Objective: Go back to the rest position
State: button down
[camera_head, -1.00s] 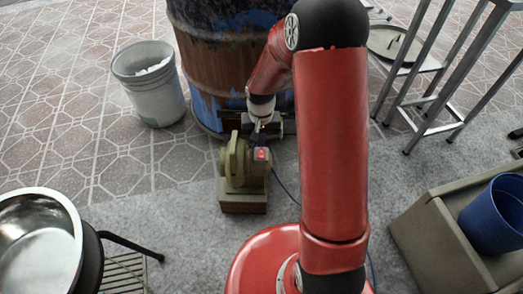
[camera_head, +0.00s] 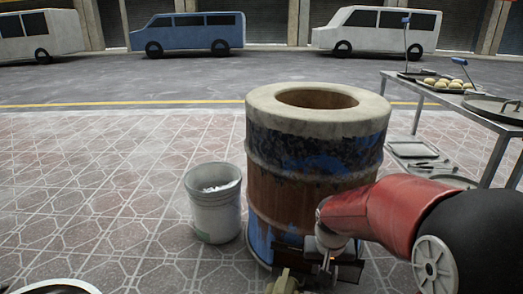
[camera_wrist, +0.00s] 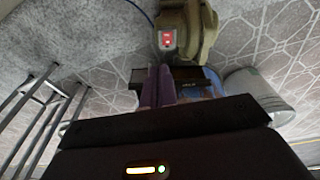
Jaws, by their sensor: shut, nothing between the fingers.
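My red arm reaches in from the right in the head view. My gripper (camera_head: 327,262) is low in front of the barrel oven (camera_head: 275,200), near its base. In the wrist view my gripper's purple fingers (camera_wrist: 158,86) are together with nothing between them. They point toward the olive-green blower (camera_wrist: 200,28) with its red switch (camera_wrist: 167,40), and look apart from it. In the head view only the blower's top (camera_head: 284,284) shows at the bottom edge. The dark fitting at the barrel's base is partly hidden by my gripper.
A grey bucket (camera_head: 216,212) with pale contents stands left of the barrel. A metal table (camera_head: 465,98) with a tray of round buns and a lid stands at the right. A metal bowl's rim (camera_head: 55,287) shows at bottom left. Paving at the left is clear.

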jog(key=s+r+t, duration=0.1)
jog(key=s+r, duration=0.5)
jog(key=s, duration=0.2)
jog(key=s+r+n+t, duration=0.1)
jog(key=s+r+t, duration=0.1)
jog(key=s+r, duration=0.4)
jog(key=s, duration=0.3)
jog(key=shift+s+a+r+n+t+y, duration=0.2)
jog(key=shift+a+r+n+t+y, duration=0.1)
jog(key=shift+r, duration=0.1)
